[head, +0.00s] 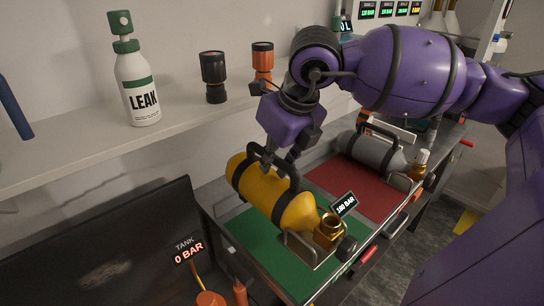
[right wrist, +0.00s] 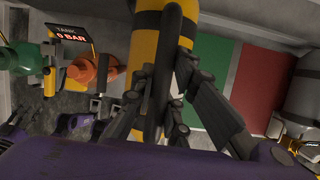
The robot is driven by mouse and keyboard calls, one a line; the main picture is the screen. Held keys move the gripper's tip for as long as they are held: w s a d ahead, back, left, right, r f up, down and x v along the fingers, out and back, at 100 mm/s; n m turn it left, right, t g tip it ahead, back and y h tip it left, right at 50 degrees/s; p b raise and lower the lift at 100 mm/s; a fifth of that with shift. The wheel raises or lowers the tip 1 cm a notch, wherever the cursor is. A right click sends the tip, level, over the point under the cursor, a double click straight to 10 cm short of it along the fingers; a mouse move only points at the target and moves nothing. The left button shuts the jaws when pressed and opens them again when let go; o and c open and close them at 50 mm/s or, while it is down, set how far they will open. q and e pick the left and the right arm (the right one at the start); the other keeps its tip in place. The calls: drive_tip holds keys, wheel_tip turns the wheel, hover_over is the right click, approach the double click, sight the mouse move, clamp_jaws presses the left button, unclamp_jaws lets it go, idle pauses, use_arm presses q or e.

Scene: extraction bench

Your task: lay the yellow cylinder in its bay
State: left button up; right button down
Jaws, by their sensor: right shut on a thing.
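The yellow cylinder (head: 253,185), with black bands, a black carry handle and a brass valve, lies on its side over the green bay (head: 258,252) of the bench tray. I cannot tell whether it touches the bay floor. A 180 BAR tag (head: 345,204) shows by its valve end. My right gripper (head: 275,160) is shut on the cylinder's black handle from above. The right wrist view shows the yellow body (right wrist: 147,28) behind the handle and fingers (right wrist: 160,105).
A grey cylinder (head: 370,152) lies beyond the bare red bay (head: 372,187). A shelf above holds a LEAK spray bottle (head: 140,92), a black torch-like item (head: 213,76) and an orange one (head: 262,60).

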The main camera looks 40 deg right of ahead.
sight(272, 176)
drive_tip(key=shift+w+f+b, duration=0.15)
drive_tip(key=shift+f+b, duration=1.15)
drive_tip(key=shift+f, duration=1.15)
drive_tip(key=shift+f+b, duration=1.05)
drive_tip(key=shift+f, duration=0.75)
drive_tip(key=shift+f+b, duration=0.6)
drive_tip(key=shift+f, duration=0.4)
drive_tip(key=shift+f+b, duration=0.3)
drive_tip(key=shift+f, duration=0.1)
drive_tip(key=c, duration=1.6)
unclamp_jaws()
drive_tip(key=shift+f, duration=0.1)
